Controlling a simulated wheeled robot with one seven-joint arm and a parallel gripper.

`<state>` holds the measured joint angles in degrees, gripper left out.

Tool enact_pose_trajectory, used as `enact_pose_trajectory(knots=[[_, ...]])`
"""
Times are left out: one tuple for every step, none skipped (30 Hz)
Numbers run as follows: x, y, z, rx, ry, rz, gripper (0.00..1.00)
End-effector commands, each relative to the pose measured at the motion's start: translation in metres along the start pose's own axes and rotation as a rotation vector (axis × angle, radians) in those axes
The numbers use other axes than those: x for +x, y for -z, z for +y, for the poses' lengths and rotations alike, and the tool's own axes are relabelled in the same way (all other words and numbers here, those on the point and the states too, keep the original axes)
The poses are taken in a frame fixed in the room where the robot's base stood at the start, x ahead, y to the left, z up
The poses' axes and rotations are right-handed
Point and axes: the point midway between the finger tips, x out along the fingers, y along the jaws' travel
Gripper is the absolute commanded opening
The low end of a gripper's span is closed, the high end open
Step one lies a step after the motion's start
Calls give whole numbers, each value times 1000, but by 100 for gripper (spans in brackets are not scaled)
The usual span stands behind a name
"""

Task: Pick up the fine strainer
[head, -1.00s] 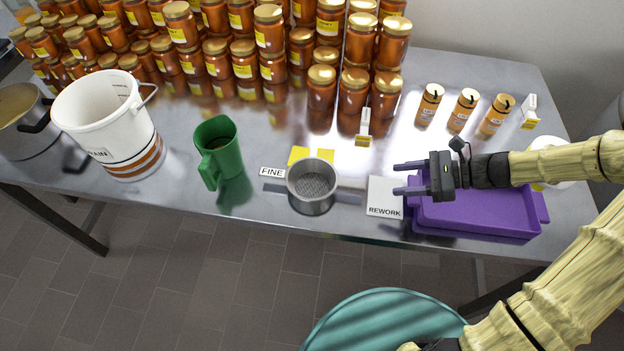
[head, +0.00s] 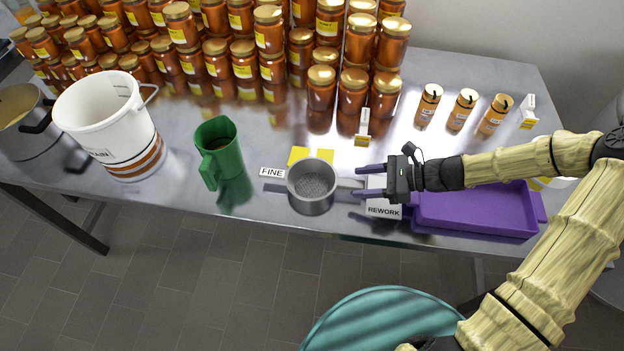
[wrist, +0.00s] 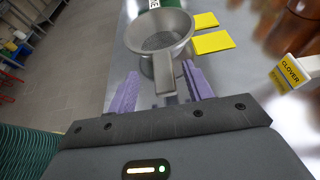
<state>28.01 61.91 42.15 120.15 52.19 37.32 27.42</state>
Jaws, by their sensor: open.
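The fine strainer (head: 312,187) is a grey metal cup with a mesh bottom, standing on the steel table beside the label "FINE" (head: 272,173). Its flat handle points right, towards my gripper. My gripper (head: 363,195) is open, with purple fingers on either side of the handle's end in the head view. In the wrist view the strainer (wrist: 160,35) is straight ahead, and its handle (wrist: 165,75) reaches back between the open fingers (wrist: 160,90). Whether the fingers touch the handle cannot be told.
A green jug (head: 220,155) and a white bucket (head: 110,125) stand to the left. A purple tray (head: 475,212) and the "REWORK" card (head: 383,211) lie right, under my arm. Yellow cards (head: 318,157) lie behind the strainer. Honey jars (head: 353,92) crowd the back.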

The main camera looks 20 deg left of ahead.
Motion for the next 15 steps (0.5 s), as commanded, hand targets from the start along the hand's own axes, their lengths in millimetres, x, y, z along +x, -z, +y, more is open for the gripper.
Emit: enact_pose_trajectory(knots=[[8,-2,-1,1,-4,-4,51],[12,-3,-2,1,-4,-4,51],[19,-4,-2,-1,-5,-4,51],[24,-4,-3,-1,-6,-4,51],[29,-3,-3,0,-6,-4,51],[34,-3,-3,0,-5,-4,51],[37,-2,-3,0,-4,-3,51],[39,-2,-3,-1,-3,-2,51],[40,-2,-3,-1,-1,-2,51],[41,-2,-4,-1,-1,-2,51],[41,-1,-4,-1,1,-1,51],[40,-1,-4,0,2,-1,51],[40,-1,-4,0,3,-1,51],[39,0,-4,0,4,-1,51],[39,0,-4,1,5,-1,51]])
